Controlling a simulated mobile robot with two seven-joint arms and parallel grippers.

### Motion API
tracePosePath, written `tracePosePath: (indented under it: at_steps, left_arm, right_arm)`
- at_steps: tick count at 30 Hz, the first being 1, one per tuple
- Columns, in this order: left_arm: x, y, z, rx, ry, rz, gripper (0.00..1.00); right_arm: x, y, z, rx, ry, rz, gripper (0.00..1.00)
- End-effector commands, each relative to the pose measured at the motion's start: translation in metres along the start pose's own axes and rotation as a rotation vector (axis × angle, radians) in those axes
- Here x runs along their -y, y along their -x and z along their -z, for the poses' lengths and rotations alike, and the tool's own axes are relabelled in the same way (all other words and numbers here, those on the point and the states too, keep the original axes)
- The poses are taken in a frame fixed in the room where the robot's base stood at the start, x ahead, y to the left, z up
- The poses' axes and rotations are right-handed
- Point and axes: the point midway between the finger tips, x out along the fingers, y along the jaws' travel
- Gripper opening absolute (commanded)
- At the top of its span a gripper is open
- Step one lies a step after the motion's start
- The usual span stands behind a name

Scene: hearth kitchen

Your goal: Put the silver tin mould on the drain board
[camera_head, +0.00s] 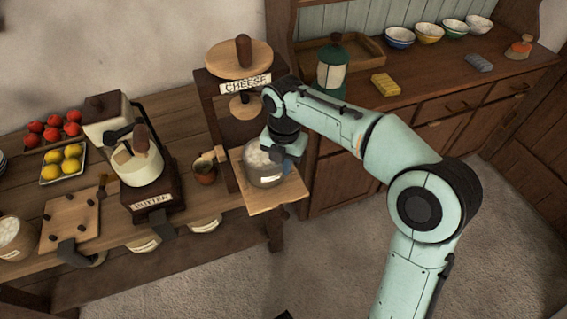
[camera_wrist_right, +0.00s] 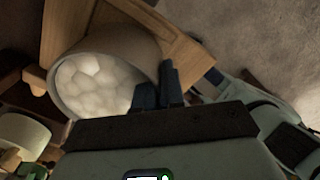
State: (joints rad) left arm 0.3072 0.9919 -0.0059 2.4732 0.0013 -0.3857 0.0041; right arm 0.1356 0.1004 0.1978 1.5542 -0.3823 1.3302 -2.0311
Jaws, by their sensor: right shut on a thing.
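The silver tin mould (camera_head: 264,174) is a round grey pot filled with white lumps. It is over the drain board (camera_head: 275,201), a pale wooden board at the foot of the cheese press. I cannot tell whether its base touches the board. My right gripper (camera_head: 286,157) is shut on the mould's rim at its right side. In the right wrist view the mould (camera_wrist_right: 133,48) looks upright beside the fingers (camera_wrist_right: 171,85), with the board (camera_wrist_right: 182,47) behind it. The mould's far base is hidden. My left gripper is not in view.
The cheese press (camera_head: 214,123) stands close behind the mould. A small brown cup (camera_head: 205,171) and the butter churn (camera_head: 152,197) are to the left. A dark counter (camera_head: 440,95) with a green canister (camera_head: 332,72) and bowls stands at the right. Floor lies in front.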

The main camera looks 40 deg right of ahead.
Motion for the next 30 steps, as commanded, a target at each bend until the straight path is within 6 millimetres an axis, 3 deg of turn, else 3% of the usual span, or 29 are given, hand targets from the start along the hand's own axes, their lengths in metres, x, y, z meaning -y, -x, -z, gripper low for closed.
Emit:
tracePosePath:
  at_steps: [6,7,9,20,23,30]
  left_arm:
    - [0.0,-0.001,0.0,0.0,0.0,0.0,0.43]
    - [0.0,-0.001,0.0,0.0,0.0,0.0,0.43]
    - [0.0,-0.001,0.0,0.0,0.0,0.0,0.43]
    - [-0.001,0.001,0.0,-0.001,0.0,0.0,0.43]
    - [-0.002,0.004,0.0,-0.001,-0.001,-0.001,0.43]
    - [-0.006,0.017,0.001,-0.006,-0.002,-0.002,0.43]
  right_arm:
    - [-0.001,-0.002,0.0,0.002,0.001,-0.003,0.0]
    - [0.0,-0.003,0.0,0.0,0.001,0.0,0.15]
    - [0.0,-0.003,0.0,0.0,0.001,0.0,0.34]
    - [0.0,0.003,0.0,0.001,0.0,-0.001,0.34]
    - [-0.001,0.015,0.0,0.002,0.001,-0.004,0.34]
    - [-0.001,0.068,0.0,0.003,0.001,-0.006,0.34]
